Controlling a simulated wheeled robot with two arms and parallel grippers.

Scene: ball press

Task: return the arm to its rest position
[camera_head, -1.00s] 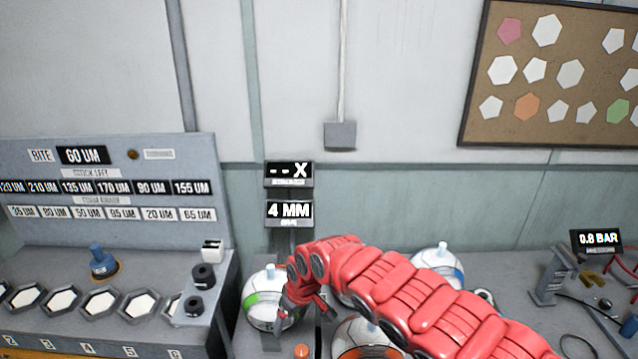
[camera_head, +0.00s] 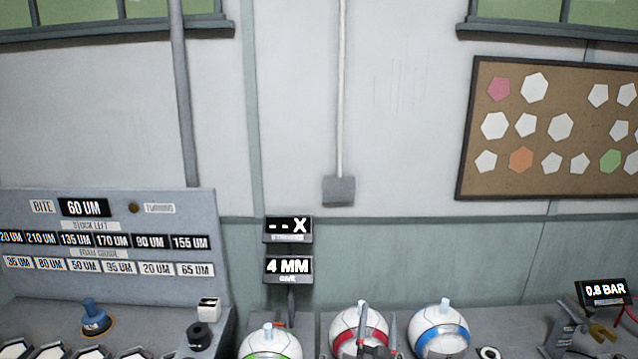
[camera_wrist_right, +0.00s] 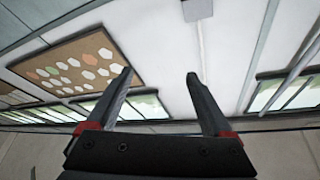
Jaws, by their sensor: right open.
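My right gripper (camera_head: 378,312) is at the bottom of the head view, fingers pointing up, in front of the ball with a red band (camera_head: 347,325). In the right wrist view the right gripper (camera_wrist_right: 160,73) is open, with nothing between its fingers. That view looks up past the fingertips at the wall and windows. Most of my right arm is below the head view. My left gripper is not in view.
A green-banded ball (camera_head: 268,340) and a blue-banded ball (camera_head: 438,328) stand on either side. A panel with labels (camera_head: 110,207) is at left. Two small displays (camera_head: 288,229) stand behind the balls. A corkboard (camera_head: 560,140) hangs on the wall.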

